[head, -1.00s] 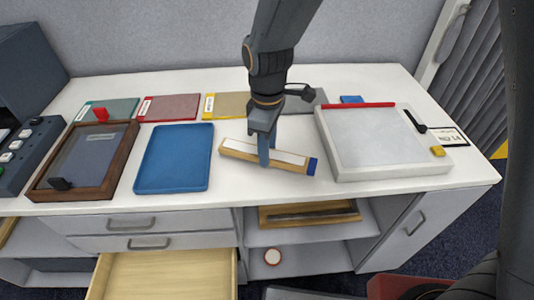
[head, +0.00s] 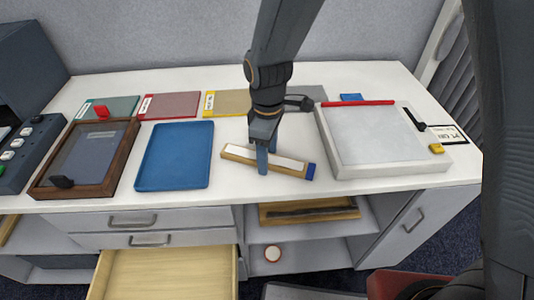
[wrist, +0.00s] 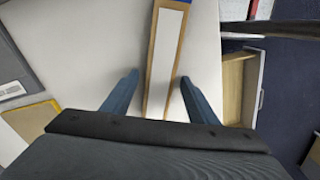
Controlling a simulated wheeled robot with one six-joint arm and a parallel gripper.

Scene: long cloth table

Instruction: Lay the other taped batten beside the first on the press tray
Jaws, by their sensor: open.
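A wooden batten (head: 290,164) with a white strip along its top and a blue end at the right lies flat on the white table. It also shows in the wrist view (wrist: 165,60), running between my two fingers. My gripper (head: 267,162) is open and low over the batten, one finger on each side of it. In the wrist view my gripper (wrist: 160,77) has a clear gap on both sides of the wood. A blue tray (head: 174,157), bare inside, lies left of the batten. I cannot tell which thing is the press tray.
A pale slab (head: 378,140) with a red bar (head: 357,103) along its back edge stands close right. A brown wooden frame (head: 128,150) is at far left. Coloured folders lie behind the blue tray. A drawer (head: 165,275) stands open below the table's front edge.

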